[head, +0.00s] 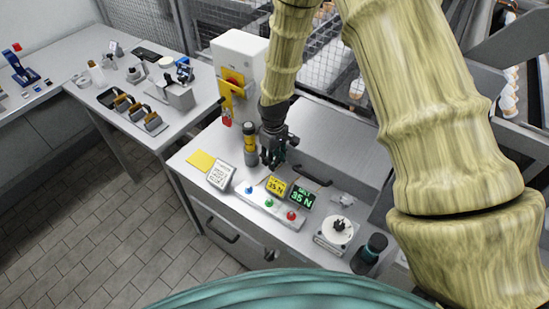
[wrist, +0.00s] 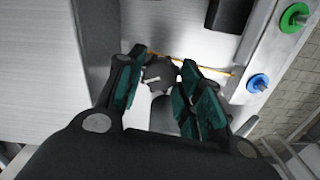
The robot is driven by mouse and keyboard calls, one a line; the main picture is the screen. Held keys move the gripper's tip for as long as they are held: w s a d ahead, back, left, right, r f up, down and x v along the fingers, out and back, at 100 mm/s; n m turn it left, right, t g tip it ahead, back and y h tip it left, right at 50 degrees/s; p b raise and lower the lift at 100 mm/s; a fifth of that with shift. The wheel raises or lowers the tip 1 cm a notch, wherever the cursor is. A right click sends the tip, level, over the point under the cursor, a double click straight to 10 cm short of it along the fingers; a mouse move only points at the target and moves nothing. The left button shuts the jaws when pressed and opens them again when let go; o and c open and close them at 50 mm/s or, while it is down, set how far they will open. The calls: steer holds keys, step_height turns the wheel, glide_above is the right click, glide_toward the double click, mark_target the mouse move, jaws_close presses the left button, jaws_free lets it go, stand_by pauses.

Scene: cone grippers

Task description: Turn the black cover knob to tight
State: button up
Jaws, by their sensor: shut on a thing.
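The black cover knob (wrist: 158,75) sits between the two fingers of my gripper (wrist: 162,66) in the wrist view. It is dark, lobed and carries a white pointer line. In the head view my gripper (head: 270,158) points down over the workbench, behind the yellow and green displays. There the knob is hidden by the gripper. I cannot read any tight mark around the knob.
A yellow display (head: 276,186) and a green display (head: 302,197) stand close in front of my gripper. A panel with blue, green and red buttons (head: 268,203) lies before them. A white dial device (head: 336,232) is at right.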

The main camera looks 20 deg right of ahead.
steer(key=shift+w+r+m, duration=0.1)
steer(key=shift+w+m, duration=0.05)
steer(key=shift+m, duration=0.95)
steer(key=shift+w+r+m, duration=0.1)
steer(key=shift+w+m, duration=0.05)
steer(key=shift+m, duration=0.95)
steer(key=o, duration=1)
steer(key=shift+o, duration=0.2)
steer(key=shift+s+f, duration=0.1)
steer(key=shift+s, duration=0.1)
step_height(320, 180, up, 12)
